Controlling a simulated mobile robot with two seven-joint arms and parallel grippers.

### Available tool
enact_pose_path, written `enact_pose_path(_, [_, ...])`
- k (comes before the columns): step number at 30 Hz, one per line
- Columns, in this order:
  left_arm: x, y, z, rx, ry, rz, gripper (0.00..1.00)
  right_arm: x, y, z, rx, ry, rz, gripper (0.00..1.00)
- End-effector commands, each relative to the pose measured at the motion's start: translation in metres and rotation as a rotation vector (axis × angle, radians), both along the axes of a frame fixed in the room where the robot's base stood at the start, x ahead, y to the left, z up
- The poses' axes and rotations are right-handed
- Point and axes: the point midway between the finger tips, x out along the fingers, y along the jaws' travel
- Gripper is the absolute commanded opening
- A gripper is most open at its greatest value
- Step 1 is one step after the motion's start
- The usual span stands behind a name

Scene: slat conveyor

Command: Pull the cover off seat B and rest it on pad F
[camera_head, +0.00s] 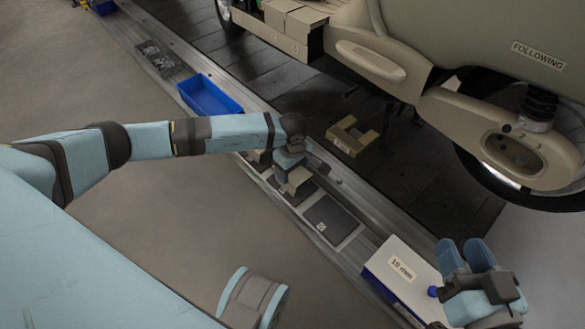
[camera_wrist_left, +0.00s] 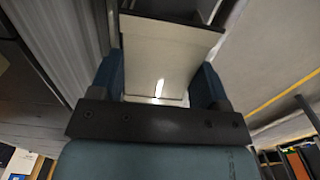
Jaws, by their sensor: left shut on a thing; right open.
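My left gripper (camera_head: 291,166) is shut on a beige, box-like cover (camera_head: 298,181). In the left wrist view the cover (camera_wrist_left: 165,58) sits between the two blue fingers. The cover is over or on a dark square pad in the rail beside the conveyor; I cannot tell whether it touches. Another dark pad (camera_head: 330,219) to the lower right is bare, with a small white label too small to read. The arm partly hides the pads to the upper left. I cannot tell which is seat B or pad F. My right gripper (camera_head: 466,254) is open and empty at lower right.
An open blue bin (camera_head: 208,97) stands on the rail at upper left. A white-topped box marked "10 mm" (camera_head: 402,271) stands at lower right, near my right gripper. A beige vehicle body (camera_head: 450,40) overhangs the conveyor.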

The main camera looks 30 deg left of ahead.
Motion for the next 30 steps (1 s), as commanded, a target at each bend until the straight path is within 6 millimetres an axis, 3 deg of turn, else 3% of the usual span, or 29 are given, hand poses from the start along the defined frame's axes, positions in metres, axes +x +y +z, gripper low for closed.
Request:
enact_pose_path(7, [0.000, 0.000, 0.000, 0.000, 0.000, 0.000, 0.41, -0.001, 0.000, -0.001, 0.002, 0.005, -0.001, 0.43])
enact_pose_path(8, [0.000, 0.000, 0.000, 0.000, 0.000, 0.000, 0.74, -0.001, 0.001, -0.001, 0.003, 0.004, -0.001, 0.43])
enact_pose_path(11, [0.000, 0.000, 0.000, 0.000, 0.000, 0.000, 0.97, 0.000, 0.001, 0.000, 0.006, 0.002, -0.002, 0.43])
enact_pose_path(12, [0.000, 0.000, 0.000, 0.000, 0.000, 0.000, 0.99, 0.000, 0.001, 0.001, 0.008, 0.000, -0.002, 0.43])
enact_pose_path(23, [0.000, 0.000, 0.000, 0.000, 0.000, 0.000, 0.99, 0.003, 0.001, 0.008, 0.002, -0.024, -0.006, 0.43])
enact_pose_path(26, [0.001, 0.000, 0.019, 0.000, -0.002, -0.001, 0.99, 0.006, 0.000, 0.022, -0.006, -0.045, 0.001, 0.43])
enact_pose_path(30, [0.001, 0.001, 0.052, 0.000, -0.003, -0.002, 0.99, 0.000, 0.001, 0.026, 0.014, 0.003, 0.006, 0.43])
